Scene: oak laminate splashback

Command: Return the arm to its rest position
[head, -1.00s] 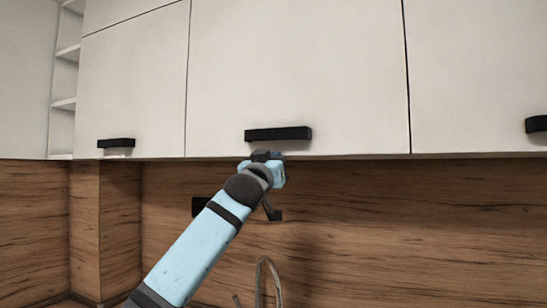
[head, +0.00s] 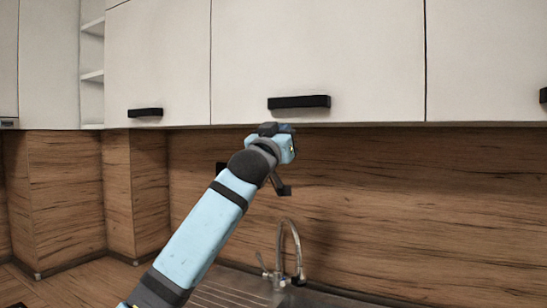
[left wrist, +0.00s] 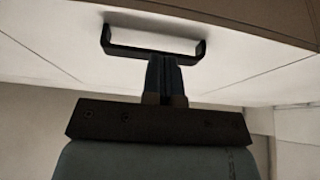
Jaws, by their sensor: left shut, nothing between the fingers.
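My left arm (head: 205,235) reaches up from the bottom left in the head view. Its wrist (head: 275,145) is just below the lower edge of the upper cabinets, under the middle door's handle. The left gripper (left wrist: 165,72) shows in the left wrist view with its fingers together and nothing between them. A bar handle (left wrist: 155,45) on a pale cabinet door appears just beyond the fingertips; I cannot tell whether they touch it. My right gripper is in neither view.
White upper cabinet doors (head: 318,55) have black handles, including the middle one (head: 298,102), and all appear shut. Below are a wood splashback (head: 400,190), a curved faucet (head: 296,250) and a sink with drainer (head: 230,292). Open shelves (head: 92,75) are at left.

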